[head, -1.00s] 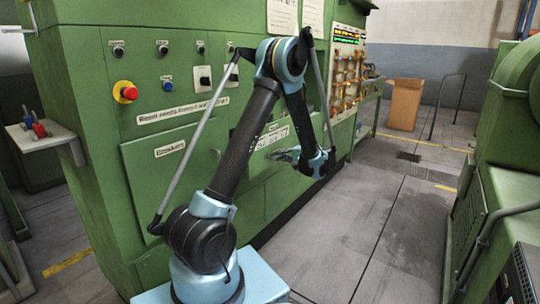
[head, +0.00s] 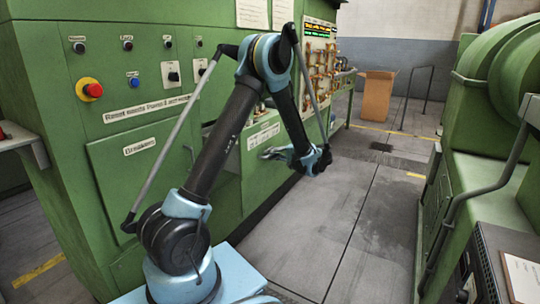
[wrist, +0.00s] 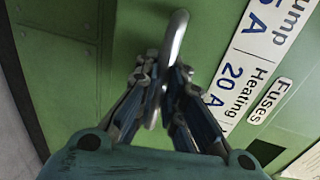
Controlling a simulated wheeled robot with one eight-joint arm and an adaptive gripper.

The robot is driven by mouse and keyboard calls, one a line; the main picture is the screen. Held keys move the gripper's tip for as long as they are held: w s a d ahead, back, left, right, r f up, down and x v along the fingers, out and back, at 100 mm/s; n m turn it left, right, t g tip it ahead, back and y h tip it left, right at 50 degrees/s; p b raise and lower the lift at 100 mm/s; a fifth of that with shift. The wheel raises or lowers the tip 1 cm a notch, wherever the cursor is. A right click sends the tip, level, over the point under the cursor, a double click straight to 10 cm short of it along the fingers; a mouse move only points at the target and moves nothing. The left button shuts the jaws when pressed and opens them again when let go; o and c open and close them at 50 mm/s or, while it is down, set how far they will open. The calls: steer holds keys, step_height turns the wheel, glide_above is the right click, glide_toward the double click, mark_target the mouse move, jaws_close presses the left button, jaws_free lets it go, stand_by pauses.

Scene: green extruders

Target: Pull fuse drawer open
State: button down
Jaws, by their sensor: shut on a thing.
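The fuse drawer's green front (head: 262,160) carries a white label strip (head: 263,136). In the wrist view the label reads "Fuses" (wrist: 269,100) and "Heating 20 A". The drawer front stands out from the cabinet in the head view, with a greyish side face (head: 228,170) showing at its left. A curved metal handle (wrist: 180,28) rises from the front. My gripper (wrist: 163,80) is shut on this handle, one finger on each side. In the head view my gripper (head: 270,153) is small beside the drawer front, and the handle is hard to make out.
The green cabinet (head: 60,120) has buttons and a red emergency stop (head: 89,90). A closed "Breakers" panel (head: 140,180) is left of the drawer. A green machine (head: 480,160) stands at the right. The floor (head: 340,210) between is clear. A cardboard box (head: 377,95) stands farther back.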

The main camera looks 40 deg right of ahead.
steer(key=shift+a, duration=0.15)
steer(key=c, duration=1.8)
jaws_free()
steer(key=shift+o, duration=0.7)
steer(key=v, duration=1.2)
steer(key=shift+w, duration=0.15)
